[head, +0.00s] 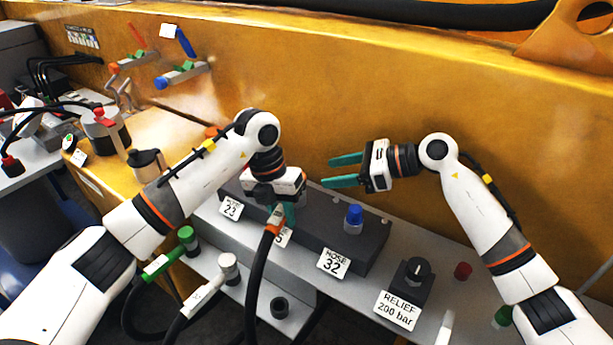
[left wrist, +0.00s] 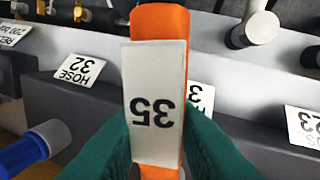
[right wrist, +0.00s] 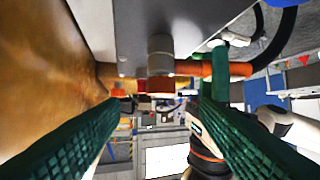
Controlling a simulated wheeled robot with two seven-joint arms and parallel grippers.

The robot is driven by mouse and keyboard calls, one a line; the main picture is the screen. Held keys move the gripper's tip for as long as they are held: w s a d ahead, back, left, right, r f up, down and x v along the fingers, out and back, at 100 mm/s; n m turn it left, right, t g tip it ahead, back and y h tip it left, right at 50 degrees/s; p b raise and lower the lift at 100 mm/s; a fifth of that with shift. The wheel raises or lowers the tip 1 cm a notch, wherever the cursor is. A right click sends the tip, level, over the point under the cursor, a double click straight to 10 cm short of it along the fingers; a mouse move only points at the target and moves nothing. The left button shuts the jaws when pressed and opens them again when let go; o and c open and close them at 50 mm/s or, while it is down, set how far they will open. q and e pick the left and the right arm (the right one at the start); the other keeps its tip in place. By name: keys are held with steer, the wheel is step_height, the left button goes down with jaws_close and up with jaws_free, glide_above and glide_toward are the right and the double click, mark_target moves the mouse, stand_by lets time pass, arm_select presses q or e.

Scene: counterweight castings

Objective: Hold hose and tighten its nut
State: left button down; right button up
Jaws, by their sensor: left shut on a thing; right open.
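My left gripper (head: 287,212) is shut on the orange end of a black hose (head: 258,265), at the front of the dark manifold block. In the left wrist view, the orange hose end (left wrist: 160,22) stands between the green fingers and carries a white tag reading 35 (left wrist: 153,100). My right gripper (head: 343,170) is open and empty above the block, near the yellow wall. The right wrist view shows the orange hose end (right wrist: 208,68) reaching across beyond my open fingers, beside a pale round fitting (right wrist: 160,50). I cannot make out the nut or whether the hose is seated.
The manifold block (head: 368,252) carries a blue-capped port (head: 353,218) and plates for HOSE 23 and HOSE 32 (head: 333,263). A green hose end (head: 187,238) and a white one (head: 228,265) stand at left. A relief knob (head: 416,270) stands at right.

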steer(key=shift+g, duration=0.3)
steer(key=x, duration=0.7)
steer(key=shift+w+a, duration=0.2)
steer(key=shift+a, duration=0.1)
steer(key=shift+c, duration=0.3)
steer(key=c, duration=0.9)
steer(key=shift+s+m+t+h, duration=0.2)
steer(key=shift+m+t+h, duration=0.5)
steer(key=shift+m+t, duration=0.9)
steer(key=shift+c, duration=0.2)
steer(key=o, duration=1)
